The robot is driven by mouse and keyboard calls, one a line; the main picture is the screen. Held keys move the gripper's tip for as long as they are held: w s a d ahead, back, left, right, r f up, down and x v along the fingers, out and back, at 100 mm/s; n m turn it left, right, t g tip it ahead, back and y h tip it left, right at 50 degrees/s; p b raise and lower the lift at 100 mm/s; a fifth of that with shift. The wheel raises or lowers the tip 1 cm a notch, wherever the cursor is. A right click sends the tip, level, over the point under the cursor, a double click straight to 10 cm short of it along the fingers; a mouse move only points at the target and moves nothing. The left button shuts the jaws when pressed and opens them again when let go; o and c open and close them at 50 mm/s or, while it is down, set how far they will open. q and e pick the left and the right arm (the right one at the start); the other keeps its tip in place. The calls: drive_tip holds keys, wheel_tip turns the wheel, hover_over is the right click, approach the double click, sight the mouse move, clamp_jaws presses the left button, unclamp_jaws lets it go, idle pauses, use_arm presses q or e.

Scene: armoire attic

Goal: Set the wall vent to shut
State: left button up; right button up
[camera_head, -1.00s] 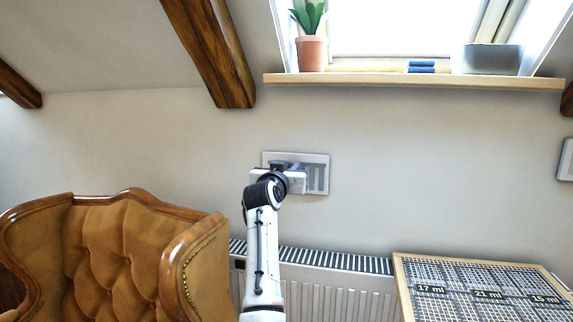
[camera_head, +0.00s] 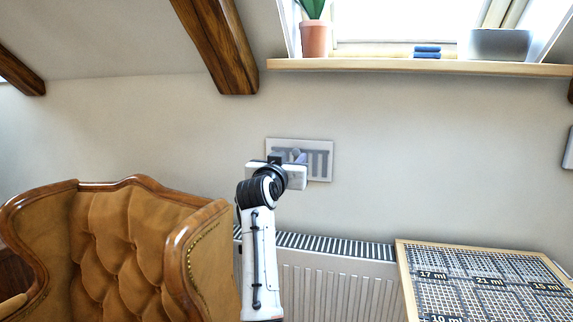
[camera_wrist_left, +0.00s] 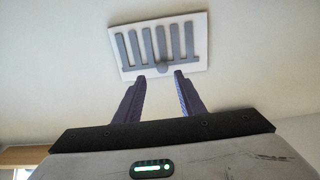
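The wall vent (camera_head: 319,161) is a white plate with grey vertical slots on the wall above the radiator. I see nothing held. In the head view my left gripper (camera_head: 292,158) covers the vent's lower left part. My right gripper is not in view.
A brown tufted armchair (camera_head: 120,235) stands at left. A white radiator (camera_head: 335,275) is below the vent. A wood-framed gridded board (camera_head: 490,285) is at lower right. A window shelf (camera_head: 420,67) with a plant pot (camera_head: 314,38) is above. The wall around the vent is bare.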

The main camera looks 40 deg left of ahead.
use_arm(q)
drive_tip(key=v, duration=0.5)
drive_tip(key=shift+w, duration=0.1)
idle(0.4)
